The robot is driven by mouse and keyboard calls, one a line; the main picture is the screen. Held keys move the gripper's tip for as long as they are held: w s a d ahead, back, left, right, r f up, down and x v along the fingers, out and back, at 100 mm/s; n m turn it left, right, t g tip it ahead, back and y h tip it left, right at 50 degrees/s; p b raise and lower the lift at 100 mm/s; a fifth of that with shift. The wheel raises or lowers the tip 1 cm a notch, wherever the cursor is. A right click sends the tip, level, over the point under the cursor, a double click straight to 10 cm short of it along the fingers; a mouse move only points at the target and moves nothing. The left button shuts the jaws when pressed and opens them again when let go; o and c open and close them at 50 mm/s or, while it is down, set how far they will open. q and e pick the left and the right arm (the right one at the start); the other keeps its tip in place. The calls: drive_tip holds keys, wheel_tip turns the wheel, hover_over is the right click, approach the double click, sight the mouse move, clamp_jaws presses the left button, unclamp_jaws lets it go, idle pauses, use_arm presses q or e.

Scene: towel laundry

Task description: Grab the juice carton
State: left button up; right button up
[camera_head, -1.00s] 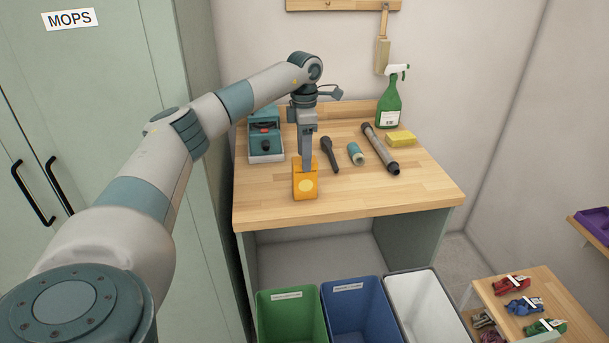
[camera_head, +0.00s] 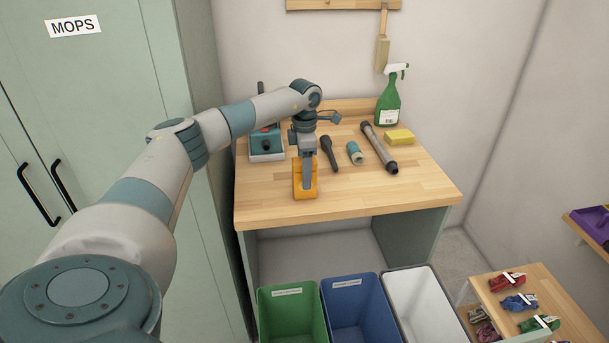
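The orange juice carton (camera_head: 299,190) stands on the wooden table near its front left. My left gripper (camera_head: 307,184) points straight down at the carton, with its fingers low and overlapping the carton in the picture. The near finger covers part of the carton's front. The other finger is hidden, so I cannot tell whether the fingers are closed on the carton or how wide they are apart. My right gripper is not in view.
On the wooden table (camera_head: 400,190) are a teal device (camera_head: 266,145), a dark flashlight (camera_head: 329,154), a small cylinder (camera_head: 355,153), a long grey tube (camera_head: 379,148), a yellow sponge (camera_head: 399,137) and a green spray bottle (camera_head: 388,104). Green (camera_head: 290,312), blue (camera_head: 357,308) and white (camera_head: 424,303) bins stand below.

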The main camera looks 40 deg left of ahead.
use_arm(q)
drive_tip(key=shift+f+p, duration=0.3)
drive_tip(key=shift+f, duration=1)
drive_tip(key=shift+c, duration=0.6)
drive_tip(key=c, duration=1)
